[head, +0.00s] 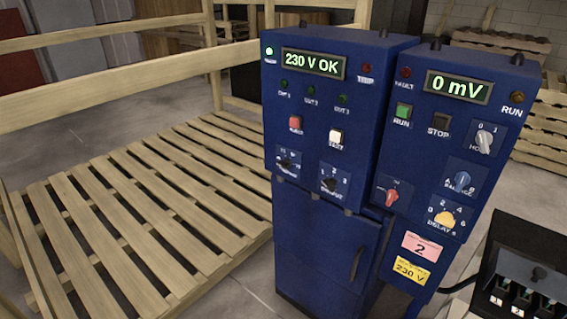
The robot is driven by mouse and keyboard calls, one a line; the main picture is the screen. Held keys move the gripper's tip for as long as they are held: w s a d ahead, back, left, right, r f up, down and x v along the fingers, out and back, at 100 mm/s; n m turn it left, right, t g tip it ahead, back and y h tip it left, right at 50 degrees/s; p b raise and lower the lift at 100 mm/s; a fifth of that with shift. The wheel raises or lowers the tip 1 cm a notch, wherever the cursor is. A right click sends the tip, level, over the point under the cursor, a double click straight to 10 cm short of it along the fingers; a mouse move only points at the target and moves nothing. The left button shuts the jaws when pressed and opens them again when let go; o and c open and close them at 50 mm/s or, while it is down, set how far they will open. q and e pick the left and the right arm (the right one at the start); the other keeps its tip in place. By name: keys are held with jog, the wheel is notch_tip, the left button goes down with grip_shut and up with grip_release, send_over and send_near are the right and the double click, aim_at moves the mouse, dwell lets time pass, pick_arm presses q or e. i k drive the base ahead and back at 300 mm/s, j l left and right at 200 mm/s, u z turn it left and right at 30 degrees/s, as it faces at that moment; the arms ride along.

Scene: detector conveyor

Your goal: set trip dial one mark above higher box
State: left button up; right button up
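Two blue cabinets stand side by side. The left one (325,125) reads "230 V OK" and carries two black dials, one at left (288,164) and one at right (331,184), with labels too small to read surely. The right one (445,120) reads "0 mV". It carries a white hold knob (484,142), a blue balance dial (461,182), a yellow delay dial (445,218) and a red dial (390,197). I cannot tell which dial is the trip dial, or which box is the higher box. Neither gripper is in view.
A dark open case (520,270) with numbered white tags stands at the lower right, partly cut off. A wooden slatted platform (130,220) with rails lies left of the cabinets. A pink "2" label (420,246) and yellow "230 V" label (410,270) are on the right cabinet.

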aim_at(286, 163)
jog(key=z, duration=0.4)
jog(key=l+z, duration=0.1)
jog(key=z, duration=1.2)
jog(key=i+z, duration=0.1)
jog(key=z, duration=0.75)
jog(key=i+j+z, duration=0.15)
jog(key=i, duration=0.2)
jog(key=i+z, duration=0.1)
jog(key=i, duration=0.3)
